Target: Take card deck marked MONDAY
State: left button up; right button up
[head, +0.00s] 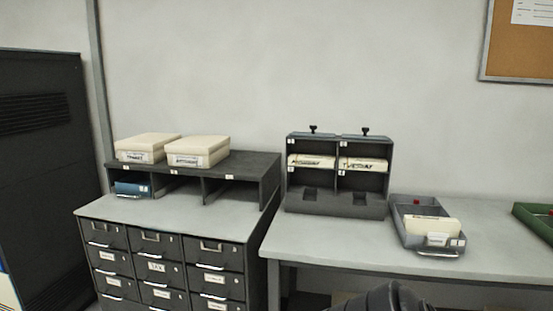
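Two pale card decks with dark lettering sit side by side in a dark two-bay rack (336,206) on the right-hand table: a left deck (311,161) and a right deck (363,164). Their words are too blurred to read surely, so I cannot tell which is marked MONDAY. A grey tray (408,228) to the right holds upright cream cards (431,227) with a small white label. Two lidded cream boxes, a left box (147,143) and a right box (198,147), stand on the left shelf unit; their labels are also unclear. Neither gripper shows.
The dark shelf unit (262,170) has a blue item (132,188) in its left bay. It stands on a cabinet with labelled drawers (159,267). The right-hand table (330,238) is clear along its front. A green tray (537,222) lies at the right edge.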

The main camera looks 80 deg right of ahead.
aim_at(295, 159)
jog(key=z, duration=0.8)
jog(key=i, duration=1.3)
jog(key=z, duration=1.25)
